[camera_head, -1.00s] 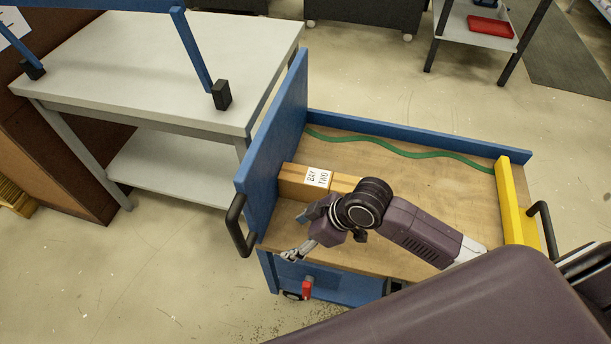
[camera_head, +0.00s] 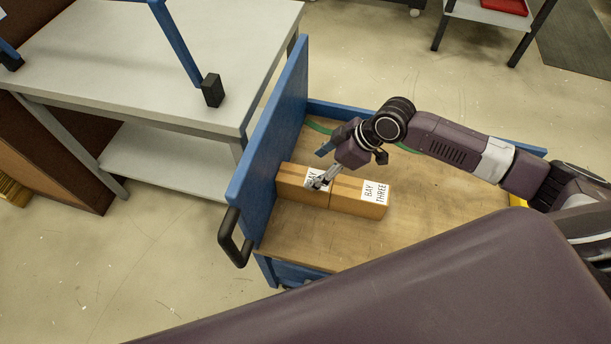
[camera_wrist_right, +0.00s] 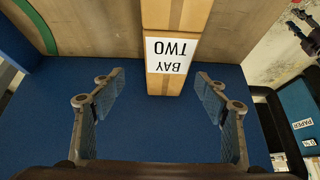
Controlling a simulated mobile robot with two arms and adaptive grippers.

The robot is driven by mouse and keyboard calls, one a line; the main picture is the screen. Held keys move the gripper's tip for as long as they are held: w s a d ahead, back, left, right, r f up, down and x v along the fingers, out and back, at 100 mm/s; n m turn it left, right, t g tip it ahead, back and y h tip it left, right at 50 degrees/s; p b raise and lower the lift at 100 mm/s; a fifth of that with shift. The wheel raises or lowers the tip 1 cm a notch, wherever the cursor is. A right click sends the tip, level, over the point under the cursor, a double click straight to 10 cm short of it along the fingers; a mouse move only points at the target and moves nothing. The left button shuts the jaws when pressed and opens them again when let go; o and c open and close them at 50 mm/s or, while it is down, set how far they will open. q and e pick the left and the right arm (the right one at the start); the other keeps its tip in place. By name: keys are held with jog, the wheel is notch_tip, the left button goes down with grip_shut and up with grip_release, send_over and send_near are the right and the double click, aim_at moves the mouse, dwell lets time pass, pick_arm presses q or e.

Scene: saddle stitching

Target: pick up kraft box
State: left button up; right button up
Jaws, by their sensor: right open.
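Two kraft boxes lie end to end on the wooden bed of a blue cart. The left kraft box (camera_head: 290,190), labelled "BAY TWO" in the right wrist view (camera_wrist_right: 172,83), stands close to the cart's blue end panel. The right kraft box (camera_head: 357,208) has a "BAY THREE" label. My right gripper (camera_head: 319,181) is over the left box and hides part of its label. In the right wrist view its open fingers (camera_wrist_right: 160,92) lie on either side of the "BAY TWO" box's end, with nothing held. My left gripper is out of view.
The blue end panel (camera_head: 284,130) rises beside the left box, with a black handle (camera_head: 233,238) outside it. The front of the wooden bed (camera_head: 305,237) is clear. A grey table (camera_head: 115,65) stands left of the cart.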

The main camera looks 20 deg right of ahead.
aim_at(310, 177)
jog(key=x, duration=0.3)
jog(key=s+x, duration=0.1)
jog(key=x, duration=0.2)
jog(key=shift+s+a+f+p, duration=0.1)
jog(key=shift+f+p, duration=0.25)
jog(key=shift+a+f, duration=0.15)
jog(key=shift+f, duration=0.25)
jog(key=shift+c, duration=0.9)
jog(key=c, duration=1.5)
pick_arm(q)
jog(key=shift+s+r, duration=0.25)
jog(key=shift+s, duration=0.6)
pick_arm(e)
jog(key=shift+w, duration=0.2)
jog(key=shift+c, duration=0.4)
